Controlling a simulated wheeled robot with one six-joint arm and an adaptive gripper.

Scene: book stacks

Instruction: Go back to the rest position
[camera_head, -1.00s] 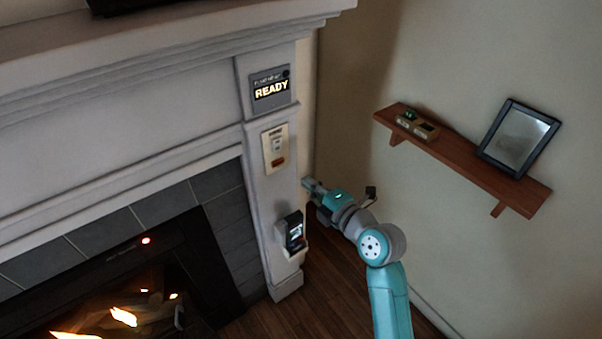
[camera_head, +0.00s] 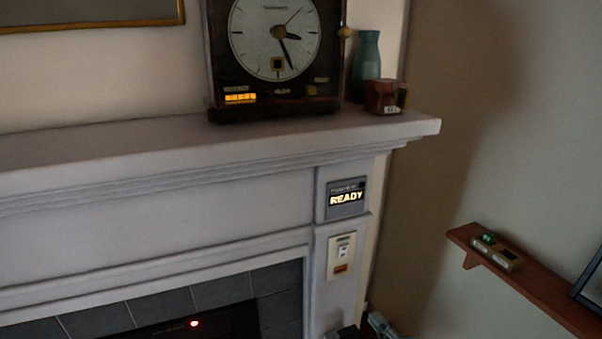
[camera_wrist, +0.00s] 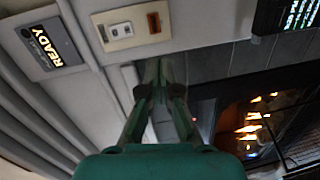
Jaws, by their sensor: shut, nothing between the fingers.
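My gripper (camera_wrist: 160,74) is shut and empty in the wrist view, its fingers close together in front of the fireplace surround. In the head view only the tip of my gripper (camera_head: 378,324) shows at the bottom edge, right of the fireplace pillar. The rest of my arm is out of that view. The task names no other object.
The fireplace mantel (camera_head: 110,150) carries a clock (camera_head: 275,45), a teal vase (camera_head: 366,62) and a small brown box (camera_head: 385,97). The pillar bears a READY sign (camera_head: 346,198) and a switch plate (camera_head: 341,256). A wooden shelf (camera_head: 540,290) juts from the right wall.

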